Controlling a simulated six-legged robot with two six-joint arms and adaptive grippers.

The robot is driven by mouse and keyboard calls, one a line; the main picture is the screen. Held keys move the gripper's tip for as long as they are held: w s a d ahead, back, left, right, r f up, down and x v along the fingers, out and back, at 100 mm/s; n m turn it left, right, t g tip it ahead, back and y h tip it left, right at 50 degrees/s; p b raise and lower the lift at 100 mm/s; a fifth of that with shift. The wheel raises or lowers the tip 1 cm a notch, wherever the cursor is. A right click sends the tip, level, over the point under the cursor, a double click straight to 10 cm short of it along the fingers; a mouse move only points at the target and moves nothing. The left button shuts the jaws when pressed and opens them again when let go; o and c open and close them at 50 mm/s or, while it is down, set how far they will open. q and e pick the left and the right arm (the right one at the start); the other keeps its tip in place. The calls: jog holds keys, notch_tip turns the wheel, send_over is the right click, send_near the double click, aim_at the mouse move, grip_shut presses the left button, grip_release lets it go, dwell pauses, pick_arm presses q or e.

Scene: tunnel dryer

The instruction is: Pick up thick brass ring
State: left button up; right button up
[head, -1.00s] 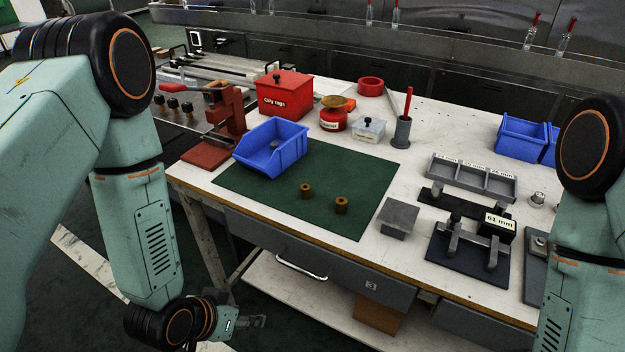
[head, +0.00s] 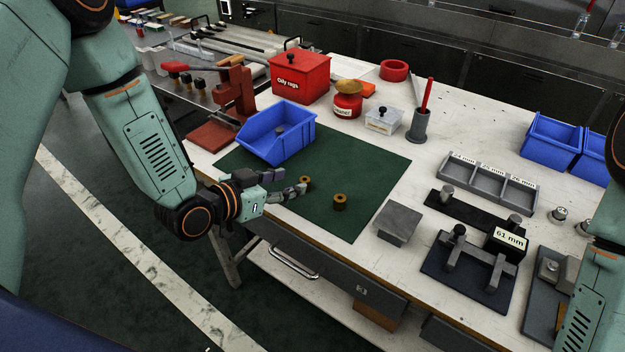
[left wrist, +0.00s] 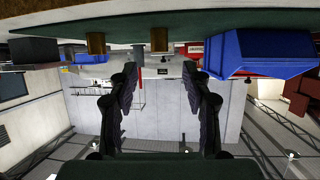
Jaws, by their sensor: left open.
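Two brass rings stand on the green mat (head: 345,167): one (head: 305,183) nearer the blue bin, one (head: 340,202) to its right. They look alike in size, so I cannot tell which is thicker. My left gripper (head: 284,181) is open at the mat's front left edge, its fingertips close to the nearer ring. In the left wrist view, upside down, the open fingers (left wrist: 165,90) hold nothing; one ring (left wrist: 160,40) is roughly centred beyond them and the other (left wrist: 96,43) is to the left. My right gripper is out of view.
The blue bin (head: 262,146) stands on the mat behind my left gripper, with a small grey item inside. A grey block (head: 398,222) lies right of the mat. The red press (head: 232,100) and the oily rags box (head: 299,75) stand farther back. The mat's right part is clear.

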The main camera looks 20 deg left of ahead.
aim_at(305, 179)
pick_arm(q)
jog(key=shift+w+d+f, duration=0.15)
jog(key=shift+d+f, duration=0.05)
jog(key=shift+w+a+f, duration=0.1)
jog(key=shift+w+f, duration=0.05)
jog(key=shift+f, duration=0.05)
jog(key=shift+w+f+b, duration=0.45)
jog(key=shift+w+f, duration=0.2)
jog(key=w+d, duration=0.1)
jog(key=w+d+f+b, duration=0.1)
jog(key=shift+w+d+f, duration=0.2)
jog(key=shift+w+d, duration=0.05)
jog(key=shift+d, duration=0.05)
jog(key=shift+w, duration=0.2)
jog(key=shift+w+a+f, duration=0.15)
jog(key=shift+w+a, duration=0.05)
jog(key=shift+d, duration=0.25)
jog(key=shift+c, duration=1.4)
jog(key=shift+a, duration=0.2)
jog(key=c, duration=0.4)
jog(key=shift+d, duration=0.15)
grip_shut()
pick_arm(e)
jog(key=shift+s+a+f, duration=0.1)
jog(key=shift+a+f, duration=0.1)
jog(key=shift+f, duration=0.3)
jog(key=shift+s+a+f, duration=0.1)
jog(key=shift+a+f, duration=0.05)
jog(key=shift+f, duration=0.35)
